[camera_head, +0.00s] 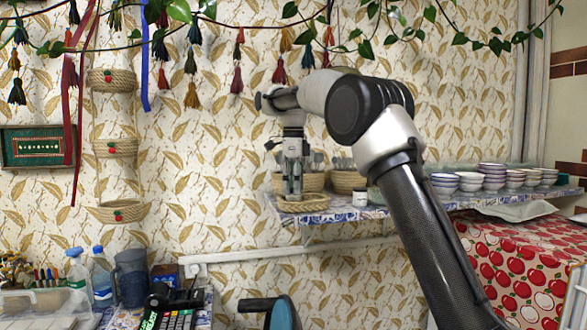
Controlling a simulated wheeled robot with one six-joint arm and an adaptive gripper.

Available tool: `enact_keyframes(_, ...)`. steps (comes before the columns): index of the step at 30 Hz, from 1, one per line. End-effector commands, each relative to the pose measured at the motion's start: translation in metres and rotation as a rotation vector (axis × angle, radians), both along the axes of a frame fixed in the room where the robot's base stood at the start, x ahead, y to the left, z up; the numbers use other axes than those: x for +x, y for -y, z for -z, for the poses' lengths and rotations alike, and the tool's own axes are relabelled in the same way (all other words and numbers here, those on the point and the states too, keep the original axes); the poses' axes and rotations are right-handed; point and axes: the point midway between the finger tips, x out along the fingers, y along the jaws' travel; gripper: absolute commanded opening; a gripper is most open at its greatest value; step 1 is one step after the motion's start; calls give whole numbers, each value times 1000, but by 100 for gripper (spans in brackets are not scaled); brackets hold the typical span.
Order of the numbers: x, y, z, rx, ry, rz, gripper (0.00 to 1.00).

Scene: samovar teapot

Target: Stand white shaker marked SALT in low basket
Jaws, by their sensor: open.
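The low basket (318,204) is a shallow woven tray on the tiled shelf. My gripper (292,194) points straight down over its left part, with the fingertips at or just above the basket. The fingers are open. Whether anything stands between them is too small to tell. A small white container with a dark top (360,198) stands on the shelf to the right of the basket. No SALT mark can be read on it, so I cannot tell whether it is the shaker.
Taller baskets with cutlery (348,181) stand close behind the low basket. Stacked bowls (491,173) fill the right part of the tiled shelf (385,212). Hanging baskets (119,212) are on the left wall. A bare strip of shelf lies in front of the white container.

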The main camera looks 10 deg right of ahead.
Motion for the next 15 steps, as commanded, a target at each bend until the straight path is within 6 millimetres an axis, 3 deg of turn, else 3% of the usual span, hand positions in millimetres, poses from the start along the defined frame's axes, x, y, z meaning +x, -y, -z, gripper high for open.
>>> enact_keyframes(9, 2, 0, -72, 1, 5, 0, 60)
enact_keyframes(15, 1, 0, -96, 1, 3, 0, 60)
